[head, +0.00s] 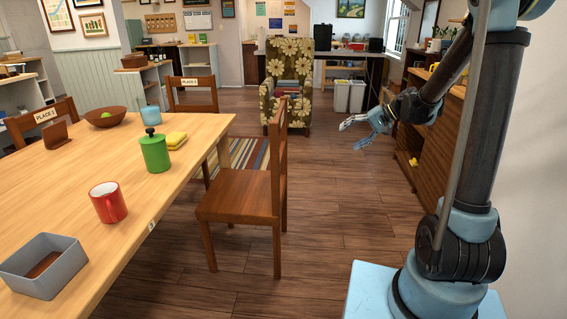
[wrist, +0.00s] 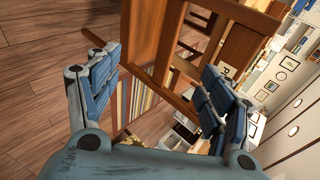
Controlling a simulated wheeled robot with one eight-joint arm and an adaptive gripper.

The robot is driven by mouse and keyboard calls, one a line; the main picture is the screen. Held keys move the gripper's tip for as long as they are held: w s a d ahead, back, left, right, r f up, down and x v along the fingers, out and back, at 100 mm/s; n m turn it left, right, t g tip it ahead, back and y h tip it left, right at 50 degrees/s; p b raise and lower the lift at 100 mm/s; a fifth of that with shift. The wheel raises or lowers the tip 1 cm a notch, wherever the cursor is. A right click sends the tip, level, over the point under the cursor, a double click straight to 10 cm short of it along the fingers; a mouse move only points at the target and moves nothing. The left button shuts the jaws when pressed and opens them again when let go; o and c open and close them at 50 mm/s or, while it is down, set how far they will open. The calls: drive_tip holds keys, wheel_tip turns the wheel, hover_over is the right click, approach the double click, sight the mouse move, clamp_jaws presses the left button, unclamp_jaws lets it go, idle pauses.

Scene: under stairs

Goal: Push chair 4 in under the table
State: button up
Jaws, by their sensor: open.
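A brown wooden chair (head: 245,190) stands upright on the floor, pulled out from the right long side of the light wooden table (head: 150,270). Its seat faces the table, with a gap between them, and its tall back is on the right. I read no number on this chair; a small tag (head: 152,225) on the table edge is too small to read surely. My gripper (head: 350,137) is open and empty, right of the chair back and apart from it. In the wrist view, brown chair wood (wrist: 146,35) shows beyond and between the open fingers (wrist: 160,62).
A second chair (head: 193,97) is at the table's far end, another (head: 45,118) on its left. A floral armchair (head: 288,85) stands behind. A striped rug (head: 240,160) lies beyond the chair. A wooden cabinet (head: 430,150) lines the right. Floor right of the chair is clear.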

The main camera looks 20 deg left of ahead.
drive_tip(key=w+a+f+g+y, duration=0.2)
drive_tip(key=w+a+f+y, duration=0.2)
drive_tip(key=w+a+f, duration=0.6)
drive_tip(key=a+f+n+g+y, duration=0.1)
drive_tip(key=a+f+g+y, duration=0.15)
drive_tip(key=a+f, duration=0.6)
drive_tip(key=shift+t+y, duration=0.35)
drive_tip(key=shift+y, duration=0.1)
drive_tip(key=x, duration=0.4)
drive_tip(key=f+x, duration=0.1)
drive_tip(key=x, duration=0.9)
drive_tip(key=shift+w+a+f, duration=0.1)
drive_tip(key=shift+a+f, duration=0.1)
drive_tip(key=shift+f, duration=0.1)
clamp_jaws()
